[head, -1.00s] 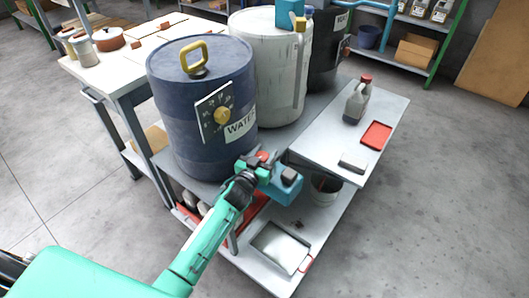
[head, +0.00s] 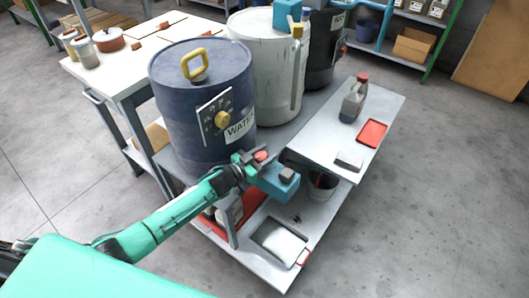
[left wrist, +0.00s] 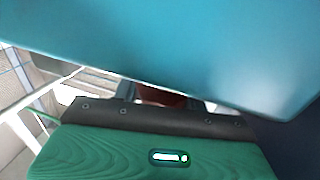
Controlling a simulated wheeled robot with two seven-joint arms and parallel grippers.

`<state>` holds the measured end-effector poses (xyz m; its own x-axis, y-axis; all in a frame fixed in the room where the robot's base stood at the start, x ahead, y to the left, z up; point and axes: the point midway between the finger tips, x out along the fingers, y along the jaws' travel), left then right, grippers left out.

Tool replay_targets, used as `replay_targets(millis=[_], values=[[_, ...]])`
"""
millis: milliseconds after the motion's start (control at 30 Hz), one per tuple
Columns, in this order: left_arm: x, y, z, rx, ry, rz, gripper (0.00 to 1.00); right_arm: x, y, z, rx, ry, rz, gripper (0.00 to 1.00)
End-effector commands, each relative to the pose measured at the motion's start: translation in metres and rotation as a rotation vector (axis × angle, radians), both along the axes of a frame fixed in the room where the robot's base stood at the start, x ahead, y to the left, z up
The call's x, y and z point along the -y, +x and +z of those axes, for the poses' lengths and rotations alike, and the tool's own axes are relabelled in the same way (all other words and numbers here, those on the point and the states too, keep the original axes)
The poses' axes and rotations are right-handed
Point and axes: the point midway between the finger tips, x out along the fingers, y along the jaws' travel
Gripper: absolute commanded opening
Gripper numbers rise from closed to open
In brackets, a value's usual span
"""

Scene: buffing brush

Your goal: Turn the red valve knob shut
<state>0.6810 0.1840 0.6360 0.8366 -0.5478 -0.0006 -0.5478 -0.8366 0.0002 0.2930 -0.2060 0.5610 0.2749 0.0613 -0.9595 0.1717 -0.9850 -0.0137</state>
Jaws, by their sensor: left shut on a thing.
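The red valve knob (head: 261,156) shows as a small red patch low at the front of the blue WATER drum (head: 190,125), just above a teal block (head: 277,181). My left gripper (head: 257,160) is shut on the knob, and its fingers hide most of it. In the left wrist view a blue-teal surface (left wrist: 190,45) fills the top, close to the camera. The green gripper body (left wrist: 110,155) fills the bottom there. A dark red patch (left wrist: 160,97) shows between them, and I cannot tell for sure what it is. My right gripper is not in view.
The drum stands on a grey cart next to a white drum (head: 265,85). A side shelf (head: 318,150) at the right holds a grey bottle (head: 353,102) and a red tray (head: 372,133). A bucket (head: 322,186) stands below it. The floor at the right is clear.

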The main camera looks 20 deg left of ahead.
Motion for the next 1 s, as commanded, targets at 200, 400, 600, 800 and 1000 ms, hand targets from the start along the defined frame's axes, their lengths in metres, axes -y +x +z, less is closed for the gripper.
replay_targets(millis=[200,400,600,800,1000], values=[[-0.0002,-0.0001,0.0,0.0,0.001,-0.057,0.2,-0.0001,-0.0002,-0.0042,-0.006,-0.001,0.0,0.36],[0.0008,-0.0005,0.0,0.001,-0.001,-0.073,0.2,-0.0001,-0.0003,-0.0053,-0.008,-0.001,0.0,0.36],[0.0009,-0.0005,0.0001,0.001,-0.001,-0.073,0.2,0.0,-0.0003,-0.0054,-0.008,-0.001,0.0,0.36],[0.001,-0.0005,0.0001,0.001,-0.001,-0.072,0.62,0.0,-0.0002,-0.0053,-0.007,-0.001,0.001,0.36],[0.0012,-0.0005,0.0001,0.001,-0.001,-0.073,0.64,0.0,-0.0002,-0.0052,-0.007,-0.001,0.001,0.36]])
